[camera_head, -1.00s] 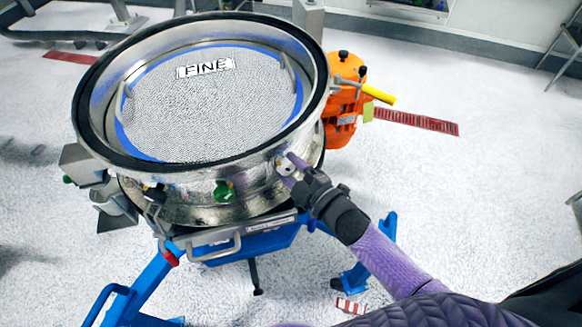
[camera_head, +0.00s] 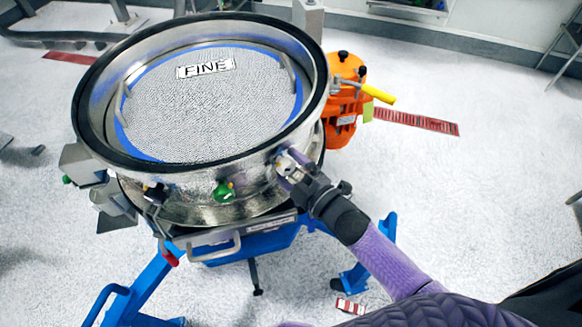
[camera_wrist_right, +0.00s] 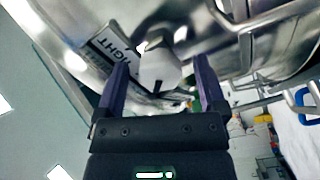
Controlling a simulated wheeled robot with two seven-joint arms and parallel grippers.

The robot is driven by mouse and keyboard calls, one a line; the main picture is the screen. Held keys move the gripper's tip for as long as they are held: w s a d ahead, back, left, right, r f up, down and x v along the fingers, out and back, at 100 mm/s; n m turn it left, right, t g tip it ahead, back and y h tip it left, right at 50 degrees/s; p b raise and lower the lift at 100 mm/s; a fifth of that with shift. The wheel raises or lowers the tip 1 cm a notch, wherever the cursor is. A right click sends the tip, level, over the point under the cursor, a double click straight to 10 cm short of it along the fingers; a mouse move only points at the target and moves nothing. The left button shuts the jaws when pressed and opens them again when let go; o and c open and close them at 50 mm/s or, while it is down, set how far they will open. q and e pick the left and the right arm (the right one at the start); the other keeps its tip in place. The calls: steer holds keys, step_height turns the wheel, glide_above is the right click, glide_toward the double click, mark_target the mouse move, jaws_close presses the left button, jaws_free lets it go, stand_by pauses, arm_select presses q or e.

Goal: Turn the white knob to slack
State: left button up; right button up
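The white knob (camera_head: 284,163) sits on the front right side of the steel sifter drum (camera_head: 185,190). In the right wrist view the knob (camera_wrist_right: 158,65) has a dark mark at its lower edge and lies between my two fingers. A gap shows on each side of it, so the fingers look apart from it. My right gripper (camera_head: 292,172) is at the knob in the head view and partly covers it. In the wrist view the right gripper (camera_wrist_right: 160,88) is open. A label reading "IGHT" (camera_wrist_right: 115,48) is beside the knob, its start hidden. My left gripper is not in view.
The sifter has a mesh screen marked "FINE" (camera_head: 206,68) and a blue stand (camera_head: 150,290). A green fitting (camera_head: 223,191) and a bar handle (camera_head: 208,243) are left of my gripper. An orange motor (camera_head: 341,110) with a yellow handle (camera_head: 378,94) stands behind.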

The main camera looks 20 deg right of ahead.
arm_select(q)
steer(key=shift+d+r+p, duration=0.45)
steer(key=shift+p, duration=0.05)
arm_select(e)
steer(key=v, duration=1)
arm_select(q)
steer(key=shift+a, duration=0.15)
arm_select(e)
steer(key=s+d+f+m+g+h+b, duration=0.2)
steer(key=s+f+m+g+h, duration=0.15)
steer(key=f, duration=0.65)
steer(key=s+d+f+m+g+h+b, duration=0.15)
steer(key=f+m, duration=0.25)
steer(key=f, duration=0.5)
arm_select(q)
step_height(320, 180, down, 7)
steer(key=b, duration=0.3)
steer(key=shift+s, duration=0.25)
arm_select(e)
steer(key=s+f+m+g+h, duration=0.1)
steer(key=s+f+m+g, duration=0.2)
steer(key=s+f+g, duration=0.2)
steer(key=s+a+f+m+g+h, duration=0.1)
steer(key=s+f+m+g, duration=0.3)
steer(key=s+f, duration=0.7)
steer(key=s+g, duration=0.1)
steer(key=s, duration=0.6)
steer(key=shift+a+f+g+h, duration=0.2)
steer(key=shift+f+g+h, duration=0.1)
steer(key=shift+g, duration=0.1)
